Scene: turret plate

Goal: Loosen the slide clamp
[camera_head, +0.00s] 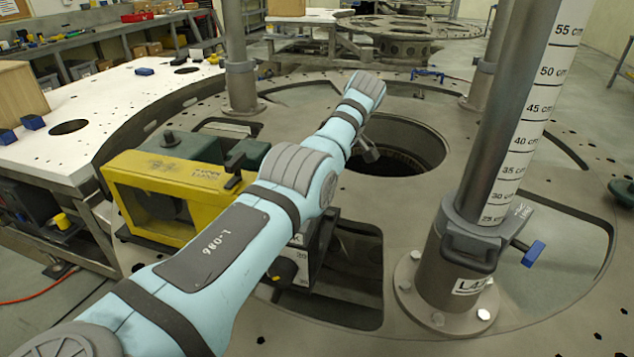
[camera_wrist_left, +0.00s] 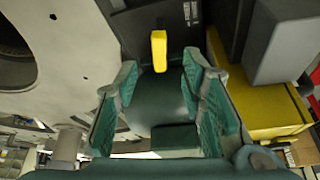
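A dark clamp (camera_head: 472,235) with a blue lever (camera_head: 535,253) sits around the post with a cm scale, at the right of the head view. A black block (camera_head: 303,255) with white scale marks and a yellow tab (camera_head: 276,278) is partly hidden behind my left arm. I cannot tell which one is the slide clamp. In the left wrist view, a yellow tab (camera_wrist_left: 159,50) lies ahead, between the open fingers of my left gripper (camera_wrist_left: 160,68); they appear apart from it. My left gripper cannot be made out clearly in the head view. My right gripper is not in view.
A yellow housing (camera_head: 150,200) with dark green parts stands left of my arm; its yellow side also shows in the left wrist view (camera_wrist_left: 265,110). The round plate (camera_head: 400,215) has a large central hole (camera_head: 400,147) and cutouts. Another post (camera_head: 239,75) stands behind.

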